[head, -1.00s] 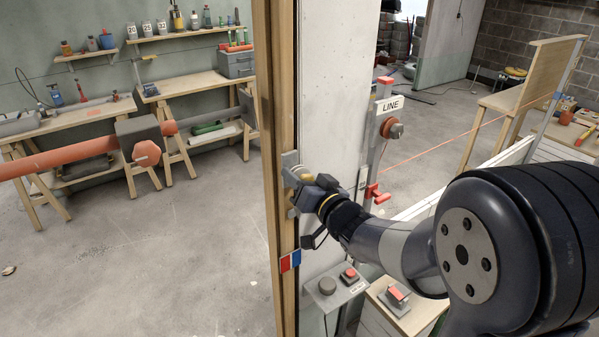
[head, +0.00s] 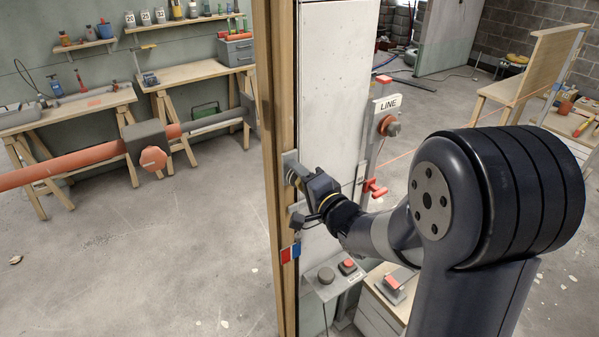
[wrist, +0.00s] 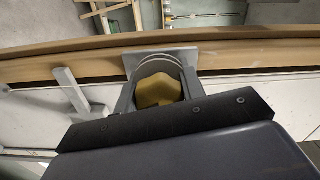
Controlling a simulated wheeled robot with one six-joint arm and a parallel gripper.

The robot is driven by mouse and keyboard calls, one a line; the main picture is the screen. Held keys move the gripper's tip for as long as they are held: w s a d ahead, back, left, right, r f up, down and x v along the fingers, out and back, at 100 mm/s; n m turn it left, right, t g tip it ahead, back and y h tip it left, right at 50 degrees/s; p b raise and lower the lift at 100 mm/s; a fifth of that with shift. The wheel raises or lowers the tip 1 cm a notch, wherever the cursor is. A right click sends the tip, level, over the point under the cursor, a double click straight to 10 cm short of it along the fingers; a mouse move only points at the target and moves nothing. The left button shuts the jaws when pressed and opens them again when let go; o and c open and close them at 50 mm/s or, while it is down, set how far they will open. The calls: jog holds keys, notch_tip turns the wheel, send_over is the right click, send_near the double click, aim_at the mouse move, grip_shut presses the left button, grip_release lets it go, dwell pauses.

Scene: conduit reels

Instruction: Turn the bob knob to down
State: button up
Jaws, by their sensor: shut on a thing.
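A grey plate (head: 289,163) is fixed to the wooden post (head: 279,120), and a knob stands out from it. In the wrist view the knob (wrist: 158,90) shows as a yellow-brown body in front of a grey disc and the plate (wrist: 133,62). My gripper (head: 297,178) is shut on the knob, one finger on each side of it. It also shows in the wrist view (wrist: 157,95). The dark gripper body hides part of the knob, and I cannot read any pointer or position mark on it.
A red and blue tag (head: 290,253) hangs on the post below the gripper. An orange pipe (head: 60,167) runs at left.

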jog(key=shift+f+m+p, duration=0.15)
jog(key=shift+m+p, duration=0.15)
jog(key=shift+m, duration=0.7)
jog(key=o, duration=1)
jog(key=b+v, duration=0.1)
jog(key=v, duration=1)
jog(key=shift+a+b, duration=0.1)
jog(key=shift+b, duration=0.25)
jog(key=shift+w, duration=0.1)
jog(key=p+x, duration=0.1)
jog(key=x, duration=1)
jog(key=shift+p, duration=0.35)
